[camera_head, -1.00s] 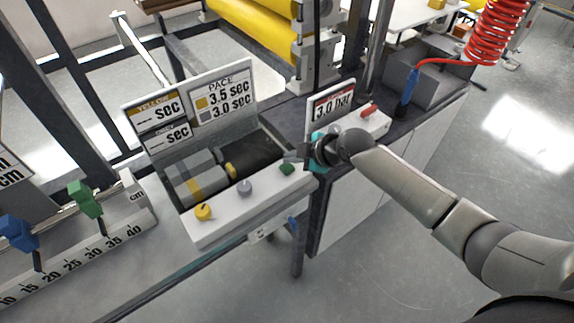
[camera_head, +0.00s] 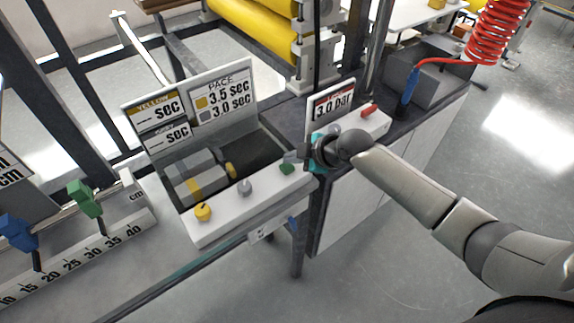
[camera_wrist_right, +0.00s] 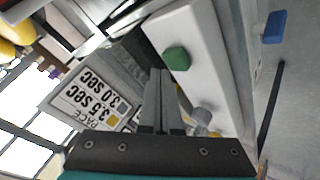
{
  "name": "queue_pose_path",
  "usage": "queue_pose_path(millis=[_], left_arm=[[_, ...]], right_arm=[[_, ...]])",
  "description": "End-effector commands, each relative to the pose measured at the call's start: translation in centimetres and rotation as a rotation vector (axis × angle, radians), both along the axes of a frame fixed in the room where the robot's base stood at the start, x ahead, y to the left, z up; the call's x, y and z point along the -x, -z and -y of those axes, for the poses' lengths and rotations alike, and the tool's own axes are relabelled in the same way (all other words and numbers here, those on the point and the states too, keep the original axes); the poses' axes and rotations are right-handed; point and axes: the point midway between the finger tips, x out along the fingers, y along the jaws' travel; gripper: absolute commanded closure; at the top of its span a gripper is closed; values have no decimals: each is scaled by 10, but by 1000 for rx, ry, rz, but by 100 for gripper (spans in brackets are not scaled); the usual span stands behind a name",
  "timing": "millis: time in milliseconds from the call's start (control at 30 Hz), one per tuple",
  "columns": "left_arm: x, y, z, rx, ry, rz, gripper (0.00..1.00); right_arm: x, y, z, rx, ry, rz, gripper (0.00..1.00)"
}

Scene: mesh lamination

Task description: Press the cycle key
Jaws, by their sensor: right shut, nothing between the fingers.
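A white control strip (camera_head: 222,222) carries a green key (camera_head: 287,168), a grey knob (camera_head: 244,187) and a yellow knob (camera_head: 203,212). No label marks any of them as the cycle key. My right gripper (camera_head: 291,157) is shut and empty, just behind and above the green key. In the right wrist view, its closed fingertips (camera_wrist_right: 160,72) point beside the green key (camera_wrist_right: 176,58), with a grey knob (camera_wrist_right: 203,116) nearer the gripper base. I cannot tell whether the fingertips touch anything. My left gripper is not in view.
A PACE sign (camera_head: 222,96) stands behind the strip. A pressure sign (camera_head: 332,104) and a red lever (camera_head: 369,109) are right of the gripper. A ruler with blue and green clamps (camera_head: 86,198) lies left. Open floor is at the right.

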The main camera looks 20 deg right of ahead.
Motion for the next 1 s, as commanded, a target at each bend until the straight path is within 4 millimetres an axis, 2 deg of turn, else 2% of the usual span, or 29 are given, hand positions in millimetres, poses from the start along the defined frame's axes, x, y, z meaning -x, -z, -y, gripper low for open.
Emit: queue_pose_path(millis=[133,1000], left_arm=[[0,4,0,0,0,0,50],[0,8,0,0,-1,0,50]], right_arm=[[0,6,0,1,0,-1,100],[0,12,0,1,0,-1,100]])
